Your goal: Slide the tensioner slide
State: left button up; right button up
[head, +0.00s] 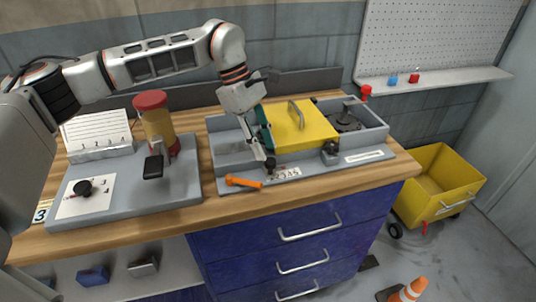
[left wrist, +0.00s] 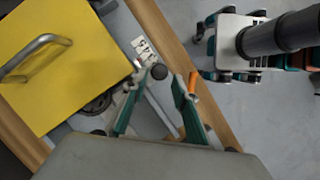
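The tensioner slide shows as a black round knob (head: 270,163) at the front edge of the grey machine, beside a white label with numbers (head: 287,173). In the left wrist view the knob (left wrist: 159,72) lies just beyond and between the fingertips. My left gripper (head: 263,155) comes down from above, its tips close to the knob. In the left wrist view its two green fingers (left wrist: 160,84) are spread apart, with nothing clearly held. I cannot tell whether a finger touches the knob. My right gripper is not seen.
A yellow cover with a handle (head: 305,128) stands just right of my left gripper. An orange-handled tool (head: 243,182) lies in front. A grey board with a red-topped jar (head: 155,118) is at left. A yellow bin (head: 437,185) stands on the floor at right.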

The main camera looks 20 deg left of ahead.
aim_at(270, 160)
pick_arm(q)
jog(key=shift+x, duration=1.9)
grip_shut()
jog(key=shift+s+a+r+p, duration=0.1)
jog(key=shift+s+a+p, duration=0.35)
jog(key=shift+a, duration=0.4)
jog(key=shift+s+a, duration=0.25)
jog(key=shift+a, duration=0.1)
grip_release()
